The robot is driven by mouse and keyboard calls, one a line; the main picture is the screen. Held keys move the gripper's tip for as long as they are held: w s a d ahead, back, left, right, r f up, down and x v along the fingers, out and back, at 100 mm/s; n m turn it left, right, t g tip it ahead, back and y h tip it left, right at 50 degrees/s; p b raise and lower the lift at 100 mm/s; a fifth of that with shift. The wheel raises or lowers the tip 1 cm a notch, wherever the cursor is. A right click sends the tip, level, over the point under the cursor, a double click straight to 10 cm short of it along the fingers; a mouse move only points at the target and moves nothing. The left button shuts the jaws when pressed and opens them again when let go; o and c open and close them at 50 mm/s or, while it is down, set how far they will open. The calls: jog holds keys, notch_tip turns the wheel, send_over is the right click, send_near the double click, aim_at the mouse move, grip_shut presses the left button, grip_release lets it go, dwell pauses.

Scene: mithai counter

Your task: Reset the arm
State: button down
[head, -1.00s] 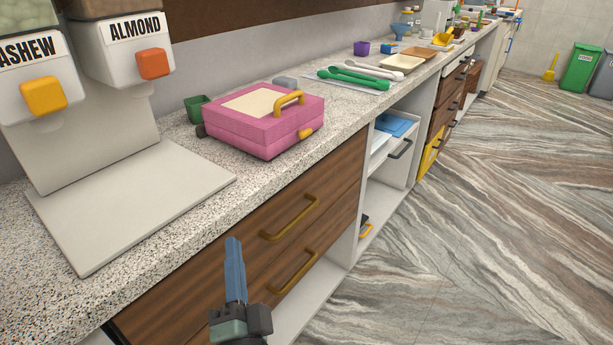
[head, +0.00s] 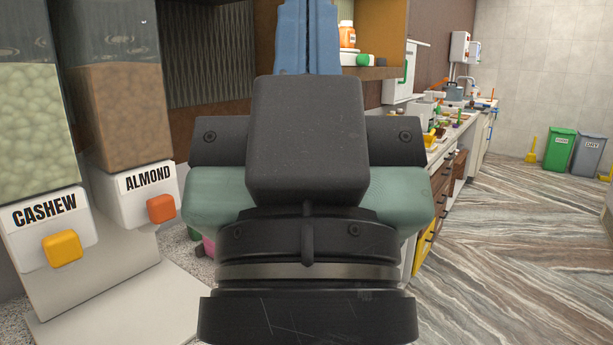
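My gripper (head: 307,40) fills the middle of the head view, close to the camera and pointing up. Its black body and green side parts show large. Its two blue fingers lie side by side with only a thin dark line between them, and they run off the top edge. I see nothing held between them, but their tips are out of the picture. My gripper hides most of the counter behind it, including nearly all of the pink box (head: 208,246).
Cashew (head: 45,222) and almond (head: 147,192) dispensers stand on the counter at left. A wooden shelf (head: 385,72) is behind my gripper. Green (head: 559,149) and grey (head: 589,153) bins stand at far right. The striped floor (head: 510,250) at right is clear.

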notch_tip(320, 180, up, 15)
jog(key=p, duration=1.3)
jog(key=shift+r, duration=0.1)
